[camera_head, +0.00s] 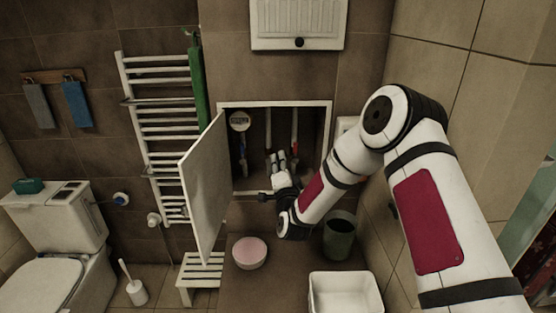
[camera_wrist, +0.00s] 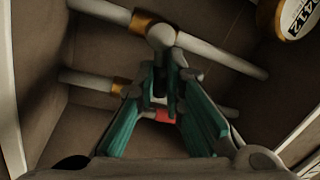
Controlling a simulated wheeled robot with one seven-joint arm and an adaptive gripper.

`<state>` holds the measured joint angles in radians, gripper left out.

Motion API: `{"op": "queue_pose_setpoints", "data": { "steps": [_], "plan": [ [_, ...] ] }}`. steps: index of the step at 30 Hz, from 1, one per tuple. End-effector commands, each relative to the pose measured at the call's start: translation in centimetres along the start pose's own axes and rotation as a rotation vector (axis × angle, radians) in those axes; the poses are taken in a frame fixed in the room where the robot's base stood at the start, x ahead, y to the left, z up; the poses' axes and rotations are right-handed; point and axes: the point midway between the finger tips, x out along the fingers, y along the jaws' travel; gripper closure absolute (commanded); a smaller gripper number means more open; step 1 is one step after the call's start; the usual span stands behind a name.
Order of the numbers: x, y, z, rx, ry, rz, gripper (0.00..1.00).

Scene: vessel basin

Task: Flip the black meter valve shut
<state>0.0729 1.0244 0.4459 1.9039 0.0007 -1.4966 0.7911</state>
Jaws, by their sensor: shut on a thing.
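My gripper (camera_head: 277,160) reaches into the open wall niche, low and near its middle in the head view. In the wrist view its teal-padded fingers (camera_wrist: 166,78) close in around a narrow dark piece, which looks like the black meter valve's handle (camera_wrist: 173,88). The fingers hide much of the handle, so its exact angle is hard to tell. A pale pipe with a brass fitting (camera_wrist: 143,22) runs just beyond the fingertips. The round water meter (camera_head: 239,121) sits at the niche's upper left and also shows at the wrist view's upper right (camera_wrist: 297,20).
A white door (camera_head: 205,185) stands swung open left of the niche. A red part (camera_wrist: 165,116) shows between the fingers. A towel radiator (camera_head: 160,130) is at left. A pink bowl (camera_head: 249,253), a dark bin (camera_head: 339,238) and a white basin (camera_head: 345,302) stand below.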

Motion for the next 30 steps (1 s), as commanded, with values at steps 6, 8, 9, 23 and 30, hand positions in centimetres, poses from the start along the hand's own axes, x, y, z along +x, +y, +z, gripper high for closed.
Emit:
{"op": "queue_pose_setpoints", "data": {
  "steps": [6,8,9,23,30],
  "plan": [
    [-0.4,1.2,0.5,0.172,0.025,0.014,1.0],
    [-0.4,1.3,0.6,0.212,0.033,0.012,1.0],
    [-0.5,1.3,0.7,0.237,0.037,0.01,1.0],
    [-0.4,1.4,1.2,0.387,0.062,0.001,1.0],
    [-0.4,1.3,1.3,0.397,0.061,-0.001,1.0]
  ]
}}
